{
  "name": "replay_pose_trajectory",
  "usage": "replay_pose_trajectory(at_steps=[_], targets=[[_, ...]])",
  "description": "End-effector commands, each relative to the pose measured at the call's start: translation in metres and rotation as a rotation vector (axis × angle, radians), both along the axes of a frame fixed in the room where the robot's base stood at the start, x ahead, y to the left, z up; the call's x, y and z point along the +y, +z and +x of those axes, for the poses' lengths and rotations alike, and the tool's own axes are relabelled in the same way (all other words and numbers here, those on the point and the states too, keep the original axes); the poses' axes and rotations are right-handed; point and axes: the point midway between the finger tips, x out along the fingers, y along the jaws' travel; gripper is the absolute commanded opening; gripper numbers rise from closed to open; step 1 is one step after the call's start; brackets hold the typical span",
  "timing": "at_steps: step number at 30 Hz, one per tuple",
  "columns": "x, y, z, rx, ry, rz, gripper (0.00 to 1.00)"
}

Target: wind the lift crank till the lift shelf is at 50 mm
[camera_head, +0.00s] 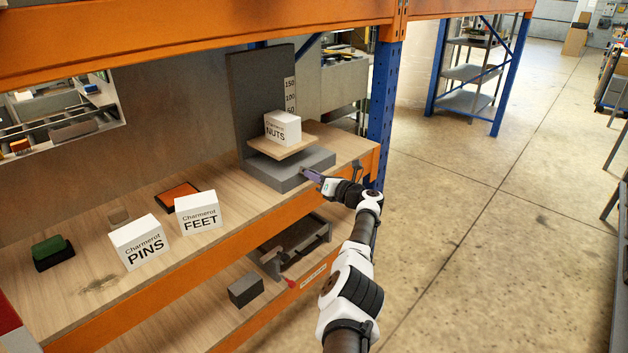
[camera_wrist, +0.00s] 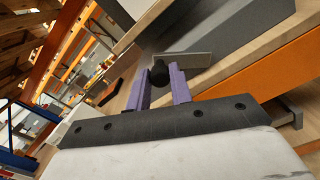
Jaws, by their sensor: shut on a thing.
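The lift (camera_head: 262,100) is a dark grey upright with a grey base on the wooden shelf, with a scale marked 50, 100 and 150. Its pale lift shelf (camera_head: 297,147) sits a little above the base, near the low end of the scale, and carries a white NUTS box (camera_head: 283,129). I cannot read its exact height. The crank shows in the wrist view as a grey bar (camera_wrist: 190,60) with a dark round knob (camera_wrist: 160,72). My gripper (camera_head: 308,174) is at the base's front right. In the wrist view its purple fingers (camera_wrist: 162,82) are shut on the knob.
White PINS (camera_head: 140,242) and FEET (camera_head: 198,212) boxes stand left on the wooden shelf. An orange-topped tray (camera_head: 178,196) and a green block (camera_head: 48,248) lie behind and left of them. A blue rack post (camera_head: 383,110) rises close right of the lift.

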Motion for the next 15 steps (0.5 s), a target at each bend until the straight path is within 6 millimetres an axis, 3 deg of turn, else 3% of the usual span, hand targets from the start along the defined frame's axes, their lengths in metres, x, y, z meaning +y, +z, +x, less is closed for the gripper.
replay_pose_trajectory(at_steps=[15], targets=[[-0.0037,0.0094,0.0052,0.088,-0.005,0.075,0.00]])
